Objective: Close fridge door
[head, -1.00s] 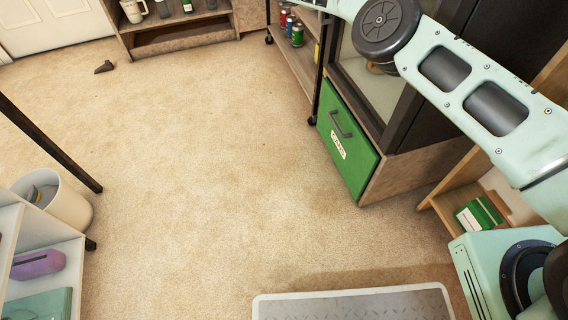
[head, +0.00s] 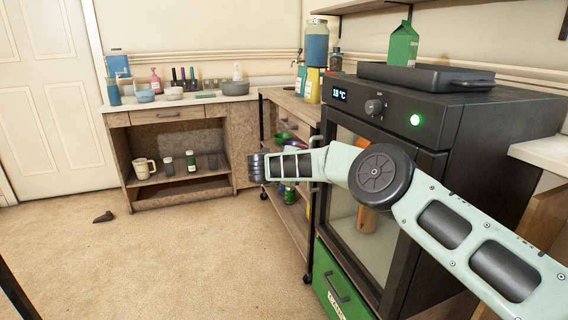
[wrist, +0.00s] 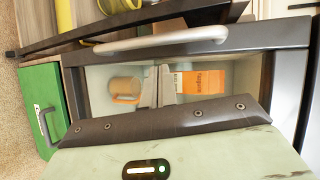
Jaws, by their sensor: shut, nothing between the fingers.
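The fridge (head: 400,128) is a dark cabinet with a lit display, a knob and a green light, at the right of the head view. Its glass-fronted door (head: 428,180) is below the panel, partly behind my arm. The wrist view shows the door's dark frame (wrist: 262,37) and its pale handle (wrist: 160,41). I cannot tell whether the door is flush or slightly ajar. An orange carton (wrist: 197,82) and a brown mug (wrist: 124,88) show in the glazed area. My gripper (wrist: 157,70) is shut and empty, its fingers over the glazed area, below the handle in the picture. Contact is unclear.
A green drawer (head: 340,290) is under the fridge. A black tray (head: 425,76) and a green carton (head: 403,45) stand on top. A shelf cart (head: 290,105) adjoins it on the left. Open carpet (head: 190,260) lies left of the fridge. A small dark object (head: 103,217) lies there.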

